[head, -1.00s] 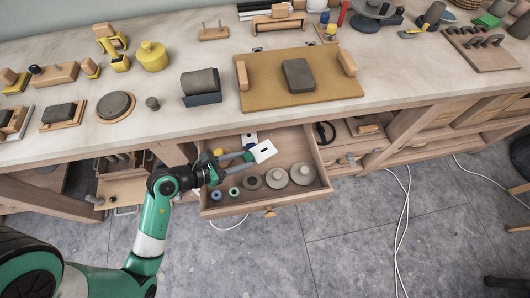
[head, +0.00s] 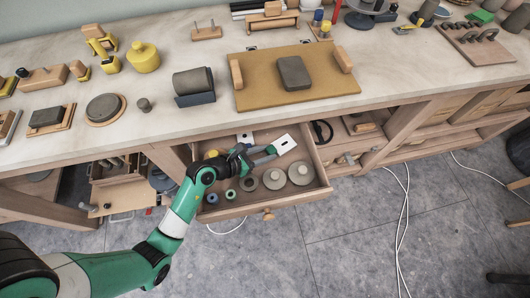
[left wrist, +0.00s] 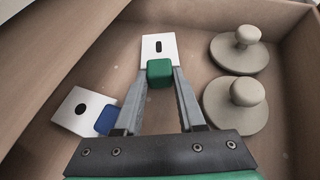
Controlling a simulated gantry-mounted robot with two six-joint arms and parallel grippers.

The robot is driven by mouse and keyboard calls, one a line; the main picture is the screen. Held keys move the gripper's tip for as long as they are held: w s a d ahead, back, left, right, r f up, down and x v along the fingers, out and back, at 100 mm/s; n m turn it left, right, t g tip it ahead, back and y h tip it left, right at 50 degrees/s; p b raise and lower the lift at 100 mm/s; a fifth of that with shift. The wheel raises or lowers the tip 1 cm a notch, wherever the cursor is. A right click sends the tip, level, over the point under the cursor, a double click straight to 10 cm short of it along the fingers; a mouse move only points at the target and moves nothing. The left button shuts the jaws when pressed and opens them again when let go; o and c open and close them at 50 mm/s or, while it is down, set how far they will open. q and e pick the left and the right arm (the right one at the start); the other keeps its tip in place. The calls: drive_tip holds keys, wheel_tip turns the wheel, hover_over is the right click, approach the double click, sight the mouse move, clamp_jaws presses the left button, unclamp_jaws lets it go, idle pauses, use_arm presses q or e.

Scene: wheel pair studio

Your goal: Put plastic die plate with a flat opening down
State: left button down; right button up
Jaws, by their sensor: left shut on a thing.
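The die plate with a flat opening (head: 284,143) is white with a dark slot; its slot shows in the left wrist view (left wrist: 159,47), with a green block (left wrist: 160,72) on its near edge. My left gripper (left wrist: 160,78) is shut on this green block. In the head view, my left gripper (head: 262,153) holds the plate over the back right part of the open drawer (head: 240,211). I cannot tell whether the plate touches the drawer floor. A second white plate with a round hole (left wrist: 82,112) and a blue block lies left of the gripper. My right gripper is not in view.
Two knobbed discs (left wrist: 238,105) (left wrist: 240,50) lie close right of the gripper. Small rings (head: 231,194) lie along the drawer's front left. The workbench (head: 225,130) overhangs behind. Bare drawer floor lies around the held plate.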

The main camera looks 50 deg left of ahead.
use_arm(q)
drive_tip(key=shift+f, duration=0.1)
drive_tip(key=c, duration=0.8)
unclamp_jaws()
drive_tip(key=shift+s+r, duration=0.35)
drive_tip(key=p+v, duration=0.2)
drive_tip(key=v, duration=0.9)
drive_tip(key=shift+s+a, duration=0.15)
